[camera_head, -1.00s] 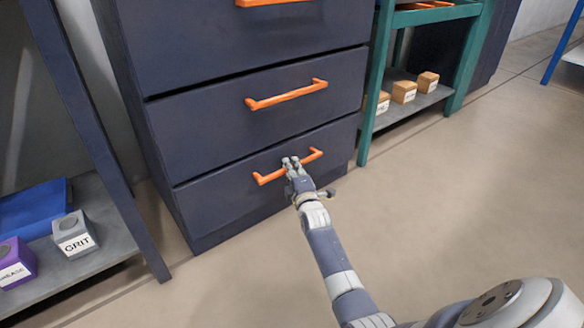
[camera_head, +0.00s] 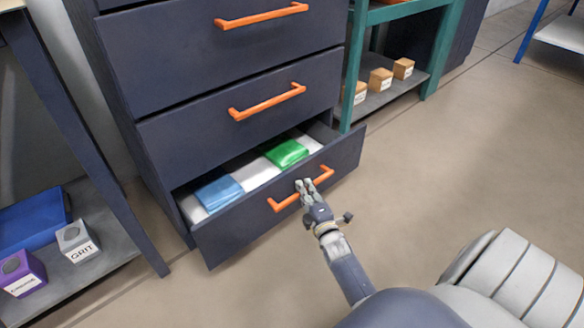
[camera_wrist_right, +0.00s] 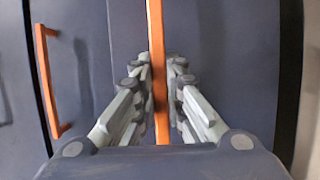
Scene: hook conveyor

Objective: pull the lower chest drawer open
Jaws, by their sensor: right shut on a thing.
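The lower chest drawer (camera_head: 230,235) stands partly open, its dark front pulled out from the chest (camera_head: 190,60). Its orange bar handle (camera_head: 284,203) is held by my right gripper (camera_head: 306,188), which is shut on it near the middle. In the right wrist view the handle (camera_wrist_right: 158,75) runs between the two fingers of my right gripper (camera_wrist_right: 159,85). Inside the drawer lie a blue packet (camera_head: 220,192) and a green packet (camera_head: 287,153), with white areas around them. My left gripper is not in view.
The drawers above, with orange handles (camera_head: 267,103), are shut. A teal shelf (camera_head: 440,60) with small tan boxes (camera_head: 381,78) stands to the right. A shelf at left holds a grey GRIT box (camera_head: 76,240), a purple box (camera_head: 20,273) and a blue tray (camera_head: 35,222). The floor (camera_head: 440,150) at right is clear.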

